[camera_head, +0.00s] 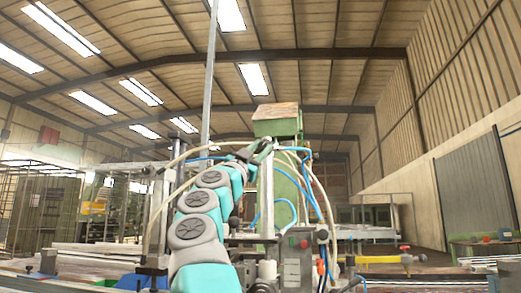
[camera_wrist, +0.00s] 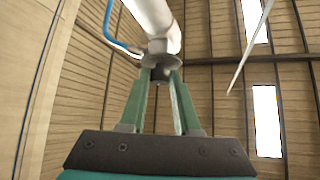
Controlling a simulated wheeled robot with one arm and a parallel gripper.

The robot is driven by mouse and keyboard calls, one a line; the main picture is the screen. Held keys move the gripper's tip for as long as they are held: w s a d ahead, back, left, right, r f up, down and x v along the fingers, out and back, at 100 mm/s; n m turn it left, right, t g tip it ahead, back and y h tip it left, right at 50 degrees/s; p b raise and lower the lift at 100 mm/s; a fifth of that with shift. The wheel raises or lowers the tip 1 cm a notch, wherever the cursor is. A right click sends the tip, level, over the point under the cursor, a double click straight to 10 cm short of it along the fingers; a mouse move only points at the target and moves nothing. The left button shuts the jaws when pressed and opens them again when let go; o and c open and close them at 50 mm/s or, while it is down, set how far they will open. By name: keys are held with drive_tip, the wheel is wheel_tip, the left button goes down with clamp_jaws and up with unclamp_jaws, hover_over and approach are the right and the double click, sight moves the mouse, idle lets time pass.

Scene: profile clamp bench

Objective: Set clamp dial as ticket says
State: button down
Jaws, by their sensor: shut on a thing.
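In the wrist view my gripper (camera_wrist: 161,76) points up, with its two green fingers on either side of a small dark knob (camera_wrist: 159,75). The fingers are shut on this knob, which looks like the clamp dial. The knob sits under a grey flanged collar (camera_wrist: 161,61) at the end of a white cylinder (camera_wrist: 156,20). Any marks on the dial are too small to read. In the head view my gripper (camera_head: 262,152) is at the top of my raised teal and grey arm, beside the green machine (camera_head: 277,126). The dial cannot be made out there. I cannot make out a ticket.
Blue hoses (camera_head: 312,190) and pale hoses loop around the machine near my arm. A blue hose (camera_wrist: 112,32) also runs beside the cylinder in the wrist view. A yellow bar with a red-handled valve (camera_head: 406,257) stands at the right. Long profiles (camera_head: 85,262) lie at the left.

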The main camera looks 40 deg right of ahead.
idle(0.5)
drive_tip(key=c, duration=0.6)
unclamp_jaws()
drive_tip(key=shift+a+f+b, duration=0.35)
drive_tip(key=shift+f+b, duration=0.05)
drive_tip(key=shift+f, duration=0.05)
drive_tip(key=shift+b+v, duration=1.1)
drive_tip(key=shift+v, duration=2.3)
drive_tip(key=shift+r, duration=0.15)
